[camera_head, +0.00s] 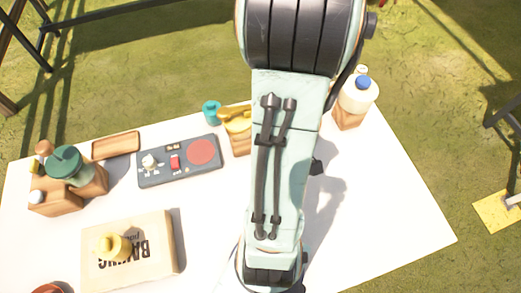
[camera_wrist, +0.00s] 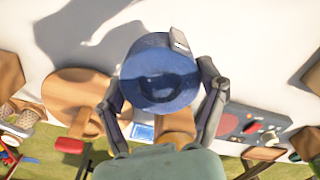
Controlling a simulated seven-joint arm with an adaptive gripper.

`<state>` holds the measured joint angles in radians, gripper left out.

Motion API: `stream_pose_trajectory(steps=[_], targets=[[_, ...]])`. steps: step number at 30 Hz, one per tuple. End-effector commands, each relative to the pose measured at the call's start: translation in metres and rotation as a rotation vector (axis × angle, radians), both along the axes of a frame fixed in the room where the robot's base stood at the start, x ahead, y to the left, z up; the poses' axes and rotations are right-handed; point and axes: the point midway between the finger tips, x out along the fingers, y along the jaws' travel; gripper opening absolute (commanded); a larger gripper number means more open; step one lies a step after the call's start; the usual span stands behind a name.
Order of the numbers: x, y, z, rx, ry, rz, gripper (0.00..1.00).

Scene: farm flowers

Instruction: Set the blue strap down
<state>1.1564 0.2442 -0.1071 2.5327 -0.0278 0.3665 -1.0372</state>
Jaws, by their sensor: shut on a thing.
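The blue strap (camera_wrist: 160,80) is a rolled band with a small grey buckle (camera_wrist: 180,40) at its edge, in the middle of the wrist view. My gripper (camera_wrist: 161,88) is shut on it, with one dark finger on each side. The white table (camera_wrist: 235,25) shows behind it; I cannot tell how high the strap is above the table. In the head view my arm hides the table's middle, and neither the strap nor my gripper's fingers can be seen there.
The white table (camera_head: 400,190) has free room at right. A control panel (camera_head: 160,175), wooden tray (camera_head: 116,145), green-lidded jar (camera_head: 65,163) and box with lettering (camera_head: 160,255) stand at left. A blue-capped bottle (camera_head: 357,98) stands at the back right. A round brown thing (camera_wrist: 75,92) lies near the strap.

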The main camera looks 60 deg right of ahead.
Motion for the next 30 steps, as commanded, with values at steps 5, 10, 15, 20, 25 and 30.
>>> stream_pose_trajectory(steps=[5, 10, 15, 20, 25, 30], targets=[[0.000, 0.000, 0.007, -0.002, -0.001, 0.000, 0.31], [0.001, -0.002, 0.032, -0.010, -0.003, 0.000, 0.31], [0.001, -0.002, 0.075, -0.012, -0.005, 0.001, 0.31], [0.001, -0.002, 0.113, -0.009, -0.004, 0.002, 0.31], [0.001, -0.001, 0.146, -0.007, -0.004, 0.001, 0.31], [0.030, -0.006, 0.151, -0.002, 0.004, 0.020, 0.31]])
